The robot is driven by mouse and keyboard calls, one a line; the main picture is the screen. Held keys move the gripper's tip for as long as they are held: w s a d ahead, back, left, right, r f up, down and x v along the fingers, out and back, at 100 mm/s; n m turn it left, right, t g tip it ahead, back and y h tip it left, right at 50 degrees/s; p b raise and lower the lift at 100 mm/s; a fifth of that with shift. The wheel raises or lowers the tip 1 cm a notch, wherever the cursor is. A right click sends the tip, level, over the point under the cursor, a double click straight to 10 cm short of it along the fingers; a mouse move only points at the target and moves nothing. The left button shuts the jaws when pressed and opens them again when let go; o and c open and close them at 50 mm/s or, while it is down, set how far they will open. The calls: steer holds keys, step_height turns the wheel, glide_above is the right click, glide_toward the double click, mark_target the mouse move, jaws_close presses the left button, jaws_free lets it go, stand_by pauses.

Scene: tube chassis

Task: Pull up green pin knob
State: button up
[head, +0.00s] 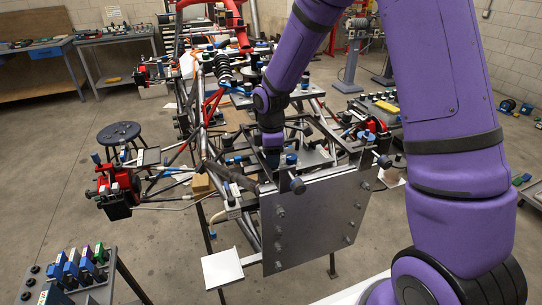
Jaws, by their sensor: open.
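The tube chassis (228,178) fills the middle of the head view, with many small clamps and knobs on it. My purple arm reaches down over it from the upper right. My gripper (274,158) points down into the chassis, just behind the upper edge of the upright grey plate. It is small and dark here, open, with its fingertips partly hidden among the fittings. I cannot pick out a green pin knob near it; the fittings there are too small, dark or covered.
The bolted grey plate (312,226) stands upright in front of the gripper, with black knobs along its top. A rack at lower left holds several coloured blocks, one green (100,254). A round stool (119,133) and a bench (38,50) stand left.

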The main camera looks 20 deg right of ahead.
steer(key=shift+f, duration=0.1)
steer(key=shift+c, duration=0.3)
jaws_close()
steer(key=shift+r, duration=1)
steer(key=shift+w, duration=0.1)
steer(key=shift+o, duration=0.3)
jaws_free()
step_height(320, 180, up, 11)
